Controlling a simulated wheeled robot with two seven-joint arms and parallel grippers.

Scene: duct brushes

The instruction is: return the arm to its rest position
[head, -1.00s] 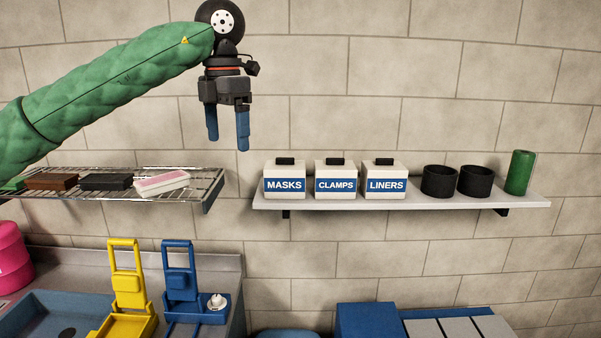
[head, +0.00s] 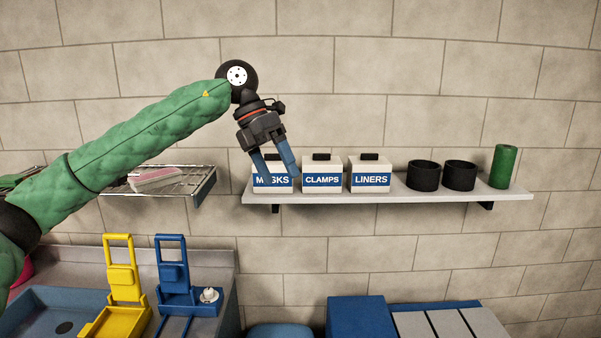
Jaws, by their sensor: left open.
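My left arm, in a green quilted sleeve, comes in from the left in the head view. Its gripper (head: 275,170) has blue fingers that point down and stand apart, with nothing between them. The fingers overlap the white MASKS box (head: 272,185) in the picture and hide part of its label. I cannot tell whether they touch it. My right gripper is not in view.
A wall shelf (head: 400,192) holds the MASKS, CLAMPS (head: 322,175) and LINERS (head: 370,175) boxes, two black cups (head: 424,176) and a green cylinder (head: 503,167). A wire rack (head: 195,185) is at left. Below stand yellow (head: 122,285) and blue (head: 173,275) holders beside a basin (head: 60,310).

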